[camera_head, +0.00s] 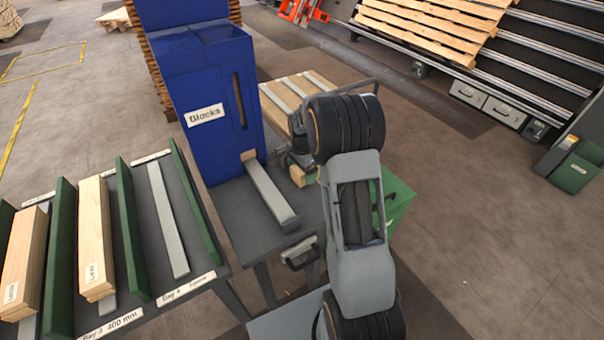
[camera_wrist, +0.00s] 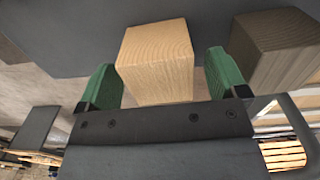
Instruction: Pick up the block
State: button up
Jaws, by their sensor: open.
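In the wrist view a pale wooden block (camera_wrist: 158,62) lies between the two green finger pads of my gripper (camera_wrist: 163,82). The gripper is open, with a gap showing between each pad and the block. In the head view my gripper (camera_head: 298,157) is at the right side of the grey stand, partly hidden by my own arm. A small wooden block (camera_head: 297,176) shows just below it. Another wooden block (camera_head: 249,155) sits at the foot of the blue "Blocks" dispenser (camera_head: 208,90). A darker wooden block (camera_wrist: 272,50) is right of the gripper in the wrist view.
A grey sloping rail (camera_head: 270,192) runs from the dispenser across the grey stand. Left of it is a rack with green dividers (camera_head: 132,230) and stacked boards (camera_head: 95,235). A green box (camera_head: 398,198) stands behind my arm. Slatted pallets are at the back.

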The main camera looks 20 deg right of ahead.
jog(key=shift+c, duration=0.3)
jog(key=c, duration=1)
jog(key=shift+r, duration=0.25)
jog(key=r, duration=0.3)
jog(key=shift+s+r, duration=0.15)
jog(key=shift+s, duration=0.1)
jog(key=s+r, duration=0.3)
jog(key=s, duration=0.1)
jog(key=s+d+r+b, duration=0.1)
jog(key=s+r, duration=0.2)
jog(key=s, duration=0.2)
jog(key=s+r, duration=0.3)
jog(key=s, duration=0.1)
jog(key=shift+s+d, duration=0.25)
jog(key=shift+d, duration=0.05)
